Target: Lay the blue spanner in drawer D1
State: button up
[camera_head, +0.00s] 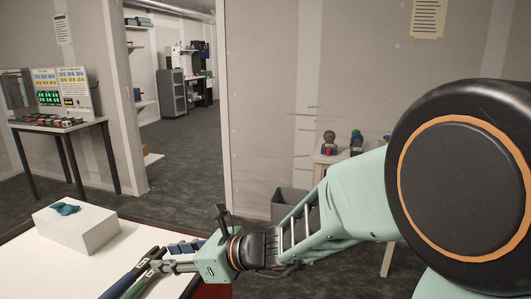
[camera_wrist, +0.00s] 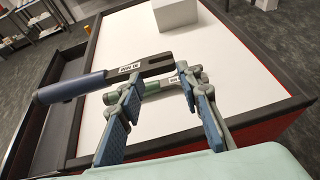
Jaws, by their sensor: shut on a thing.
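The blue spanner (camera_wrist: 72,88) has a blue handle, a grey shaft with a white label and a forked head. My gripper (camera_wrist: 160,82) is shut on it near the head end, as far as I can tell. The handle sticks out left in the wrist view, over the worktop's edge. The spanner also shows in the head view (camera_head: 128,274). A dark open drawer (camera_wrist: 38,118) seems to show at the wrist view's left. No D1 label is readable.
A white block (camera_head: 75,232) with a small blue object (camera_head: 65,208) on it stands on the white worktop (camera_wrist: 235,60), which has a raised dark rim. Beyond are a grey bin (camera_head: 289,203), a small side table and a display desk (camera_head: 60,125).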

jog(key=w+d+f+m+t, duration=0.1)
jog(key=w+d+f, duration=0.15)
jog(key=d, duration=0.85)
jog(key=w+d+f+m+t+h, duration=0.1)
jog(key=d+f, duration=0.2)
jog(key=d, duration=0.8)
jog(key=w+d+f+m+t, duration=0.1)
jog(key=w+d+f, duration=0.15)
jog(key=d, duration=0.85)
notch_tip(320, 180, up, 8)
jog(key=p, duration=1.5)
jog(key=shift+s+d+f+h, duration=0.25)
jog(key=shift+s+d+h, duration=0.05)
jog(key=shift+s+d, duration=0.05)
